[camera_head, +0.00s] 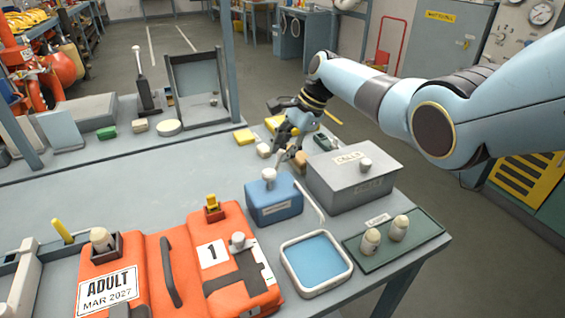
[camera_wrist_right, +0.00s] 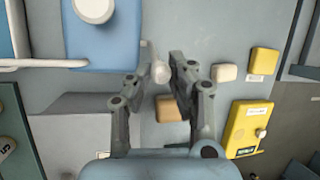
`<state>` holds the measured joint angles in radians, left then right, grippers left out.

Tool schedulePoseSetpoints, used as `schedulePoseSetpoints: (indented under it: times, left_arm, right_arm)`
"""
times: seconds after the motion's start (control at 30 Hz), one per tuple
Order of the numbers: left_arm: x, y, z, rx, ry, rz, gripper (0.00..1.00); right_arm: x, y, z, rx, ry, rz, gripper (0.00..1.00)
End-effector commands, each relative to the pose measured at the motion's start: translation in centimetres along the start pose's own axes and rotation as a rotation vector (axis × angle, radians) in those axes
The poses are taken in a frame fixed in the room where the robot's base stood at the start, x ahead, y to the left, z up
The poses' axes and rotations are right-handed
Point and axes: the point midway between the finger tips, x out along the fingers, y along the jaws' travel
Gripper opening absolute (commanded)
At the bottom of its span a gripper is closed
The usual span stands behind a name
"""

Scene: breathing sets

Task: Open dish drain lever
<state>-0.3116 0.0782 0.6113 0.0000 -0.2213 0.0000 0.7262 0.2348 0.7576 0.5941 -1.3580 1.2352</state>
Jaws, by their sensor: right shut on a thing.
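The dish (camera_head: 316,262) is a shallow white-rimmed tray with a blue inside, at the front of the bench. A thin pale rod (camera_head: 311,200) runs back from it beside the blue box (camera_head: 274,204). In the wrist view the rod (camera_wrist_right: 45,63) ends near the blue box's edge. My right gripper (camera_head: 284,150) is behind the blue box. In the wrist view its fingers (camera_wrist_right: 160,66) are shut on a pale rounded knob (camera_wrist_right: 160,74). I cannot tell whether this knob joins the rod. My left gripper is not in view.
A grey lidded box (camera_head: 350,185) stands right of the rod. A tan block (camera_wrist_right: 172,108) and a yellow device (camera_wrist_right: 247,128) lie near my fingers. An orange case (camera_head: 175,255) fills the front left. The bench's middle left is clear.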

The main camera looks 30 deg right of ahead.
Motion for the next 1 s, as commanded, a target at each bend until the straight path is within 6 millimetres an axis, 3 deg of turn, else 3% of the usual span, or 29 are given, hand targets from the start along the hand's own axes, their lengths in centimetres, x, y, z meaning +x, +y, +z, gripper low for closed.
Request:
schedulePoseSetpoints:
  times: [0.1, 0.4, 1.0]
  left_arm:
    - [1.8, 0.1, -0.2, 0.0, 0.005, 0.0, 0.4]
    - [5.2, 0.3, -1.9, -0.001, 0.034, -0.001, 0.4]
    - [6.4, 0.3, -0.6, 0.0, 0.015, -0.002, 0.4]
  right_arm:
    - [0.4, 0.3, -1.5, 0.022, -0.093, -0.02, 0.0]
    - [0.7, 0.8, -3.4, 0.063, -0.299, -0.062, 0.0]
    - [0.8, 1.2, -4.6, 0.061, -0.293, -0.06, 0.0]
